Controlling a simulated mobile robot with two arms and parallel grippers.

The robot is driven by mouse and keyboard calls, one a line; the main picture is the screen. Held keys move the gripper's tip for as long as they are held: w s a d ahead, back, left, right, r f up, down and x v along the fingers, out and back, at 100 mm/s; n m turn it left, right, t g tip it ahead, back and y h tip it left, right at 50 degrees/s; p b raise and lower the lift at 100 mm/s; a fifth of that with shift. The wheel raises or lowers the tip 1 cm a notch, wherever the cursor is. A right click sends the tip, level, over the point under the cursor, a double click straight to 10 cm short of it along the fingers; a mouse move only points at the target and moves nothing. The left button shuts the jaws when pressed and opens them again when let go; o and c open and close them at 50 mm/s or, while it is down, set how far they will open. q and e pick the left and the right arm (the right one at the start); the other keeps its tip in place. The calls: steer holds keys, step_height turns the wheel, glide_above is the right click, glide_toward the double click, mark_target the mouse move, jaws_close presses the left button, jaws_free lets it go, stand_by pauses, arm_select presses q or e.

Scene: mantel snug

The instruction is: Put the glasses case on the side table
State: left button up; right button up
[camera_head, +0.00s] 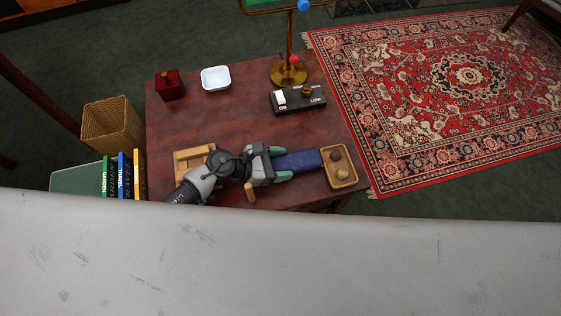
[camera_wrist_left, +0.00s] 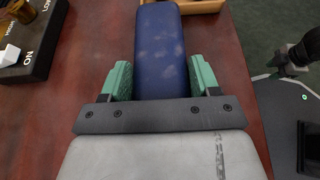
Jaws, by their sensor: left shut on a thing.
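The glasses case is a long dark blue block with rounded edges (camera_head: 300,161). It is over the right part of the reddish-brown side table (camera_head: 215,120). My left gripper (camera_head: 280,163) is shut on its left end, with green fingers on either side. In the left wrist view the case (camera_wrist_left: 162,45) extends ahead from between the fingers, above the tabletop (camera_wrist_left: 105,50). I cannot tell whether its underside touches the table.
A wooden tray (camera_head: 326,174) with small round items is close to the case's right end. A switch box (camera_head: 312,103), brass lamp base (camera_head: 284,75), white dish (camera_head: 215,88) and red box (camera_head: 169,93) stand farther back. The table's middle is clear. Books (camera_head: 121,174) and a wicker basket (camera_head: 112,124) are left.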

arm_select(q)
steer(key=o, duration=1)
steer(key=shift+c, duration=0.2)
steer(key=shift+a+r+p, duration=0.1)
steer(key=shift+r+p, duration=0.1)
steer(key=shift+p, duration=0.1)
steer(key=v, duration=0.7)
steer(key=shift+s+a, duration=0.1)
